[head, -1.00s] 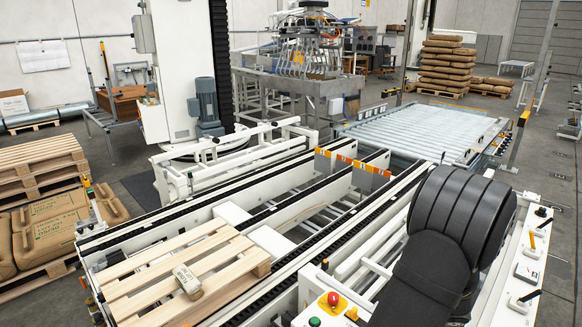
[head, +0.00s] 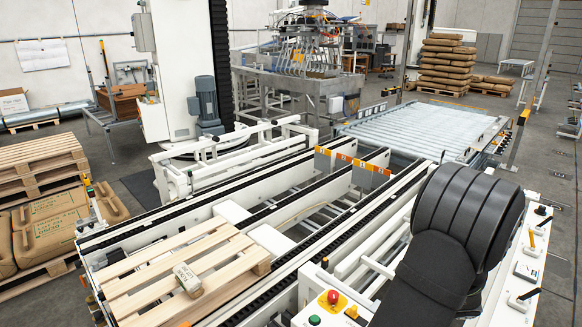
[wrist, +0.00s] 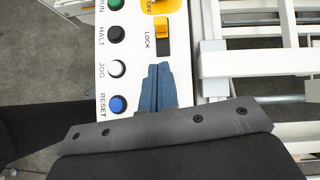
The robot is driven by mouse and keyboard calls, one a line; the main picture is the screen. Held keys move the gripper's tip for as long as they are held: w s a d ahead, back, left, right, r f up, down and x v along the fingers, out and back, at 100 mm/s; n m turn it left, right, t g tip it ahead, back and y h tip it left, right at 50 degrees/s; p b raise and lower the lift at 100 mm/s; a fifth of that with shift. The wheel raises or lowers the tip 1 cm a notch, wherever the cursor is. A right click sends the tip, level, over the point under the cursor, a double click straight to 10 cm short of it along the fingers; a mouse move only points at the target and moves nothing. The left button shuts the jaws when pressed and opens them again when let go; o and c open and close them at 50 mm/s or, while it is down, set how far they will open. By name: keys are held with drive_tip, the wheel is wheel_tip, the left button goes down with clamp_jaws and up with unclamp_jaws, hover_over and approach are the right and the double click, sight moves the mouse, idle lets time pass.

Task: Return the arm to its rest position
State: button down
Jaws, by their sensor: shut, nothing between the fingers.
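My gripper (wrist: 158,84) shows in the wrist view as two blue-grey fingers, shut together with nothing between them. It is over the white control panel (wrist: 181,40), beside the LOCK switch (wrist: 162,37) and the column of green, black, white and blue buttons. How far it is above the panel I cannot tell. In the head view my black arm rises at the lower right, and the gripper itself is hidden there.
A wooden pallet (head: 215,262) lies on the conveyor with a small labelled block (head: 187,279) on it. The panel's red button (head: 333,297) and green button (head: 314,320) are left of my arm. White rails (wrist: 258,61) lie right of the gripper. Stacked sacks (head: 447,62) stand far back.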

drive_tip(key=w+a+n+g, duration=0.1)
drive_tip(key=w+a+n, duration=0.1)
drive_tip(key=a+n, duration=0.1)
drive_tip(key=w+a+f+n, duration=0.1)
drive_tip(key=w+a+n, duration=0.2)
drive_tip(key=w+a+f+n+g, duration=0.1)
drive_tip(key=w+a+n, duration=0.1)
drive_tip(key=w+a, duration=0.1)
drive_tip(key=shift+a+f+n+g+h, duration=0.15)
drive_tip(key=shift+a+n+g+h, duration=0.15)
drive_tip(key=shift+n+h, duration=0.1)
drive_tip(key=w+a+n+h, duration=0.1)
drive_tip(key=w+a+n, duration=0.4)
drive_tip(key=a, duration=0.7)
drive_tip(key=w+a+n+h, duration=0.1)
drive_tip(key=w+a+n, duration=0.4)
drive_tip(key=a+n, duration=0.4)
drive_tip(key=w+a+n+h, duration=0.1)
drive_tip(key=w+a+n, duration=0.4)
drive_tip(key=a, duration=1.1)
drive_tip(key=shift+w+a+f+n+h, duration=0.2)
drive_tip(key=shift+w+f+n+h, duration=0.15)
drive_tip(key=shift+n, duration=0.65)
